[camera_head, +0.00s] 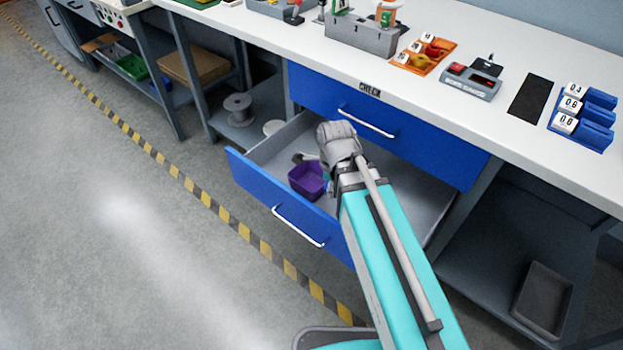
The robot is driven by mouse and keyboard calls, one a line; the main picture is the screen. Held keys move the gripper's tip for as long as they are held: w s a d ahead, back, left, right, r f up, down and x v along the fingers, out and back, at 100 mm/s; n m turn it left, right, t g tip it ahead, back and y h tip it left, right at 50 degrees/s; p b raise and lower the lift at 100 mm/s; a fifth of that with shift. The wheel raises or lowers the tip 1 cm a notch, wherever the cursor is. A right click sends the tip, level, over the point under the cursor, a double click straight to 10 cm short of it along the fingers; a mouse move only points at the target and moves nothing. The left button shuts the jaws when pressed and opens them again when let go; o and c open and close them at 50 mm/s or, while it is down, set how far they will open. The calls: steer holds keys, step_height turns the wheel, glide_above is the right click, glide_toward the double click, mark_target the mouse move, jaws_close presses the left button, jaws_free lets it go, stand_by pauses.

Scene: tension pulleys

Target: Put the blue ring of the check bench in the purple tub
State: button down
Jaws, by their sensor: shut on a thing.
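The purple tub (307,179) stands in the open lower blue drawer (292,218) of the check bench (447,58), with its open top facing up. My arm reaches over the drawer, and its grey wrist is just right of and above the tub in the picture. My gripper (307,158) shows only in part, at the tub's far edge. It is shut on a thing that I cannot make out. I cannot pick out the blue ring; my wrist hides part of the drawer.
The upper blue drawer (385,130) is shut. On the bench top stand a grey block (362,36), an orange tray (424,54), a red-buttoned device (471,80), a black mat (530,98) and blue holders (583,120). A dark tray (543,300) lies on the lower right shelf. The floor at left is clear.

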steer(key=shift+f, duration=0.1)
stand_by(0.3)
steer(key=b, duration=0.8)
glide_above(310, 186)
steer(key=s+d, duration=0.1)
steer(key=s, duration=0.1)
step_height(310, 186, down, 8)
steer(key=shift+w+r, duration=0.1)
steer(key=shift+w+a+f+b, duration=0.25)
steer(key=shift+w+f+b, duration=0.25)
steer(key=shift+w+f, duration=0.1)
steer(key=shift+f, duration=0.1)
steer(key=shift+w+a+f+b, duration=0.15)
steer(key=shift+w+f+b, duration=0.2)
steer(key=shift+f+b, duration=0.15)
step_height(310, 186, down, 3)
steer(key=b, duration=0.3)
